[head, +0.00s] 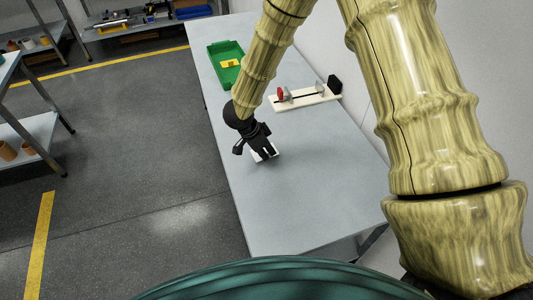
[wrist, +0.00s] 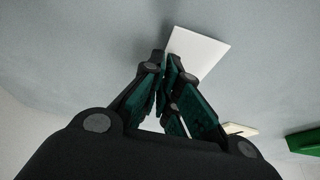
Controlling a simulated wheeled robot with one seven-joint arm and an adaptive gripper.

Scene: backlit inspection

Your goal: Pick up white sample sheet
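The white sample sheet (head: 274,149) is on or just above the grey table, under the end of my gripper (head: 262,152). In the head view my fingers cover part of it. In the wrist view the sheet (wrist: 203,48) extends up and right from the fingertips, and its near edge is partly hidden behind the right finger. My gripper's fingers (wrist: 166,62) converge there, with their tips close together at the sheet's near left corner. I cannot tell whether they grip it.
A green tray (head: 237,81) with a yellow piece (head: 230,63) stands farther back on the table (head: 270,215). A pale board (head: 297,102) with a red-and-grey fixture lies near the wall side. The near part of the table is clear. Shelves stand at left.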

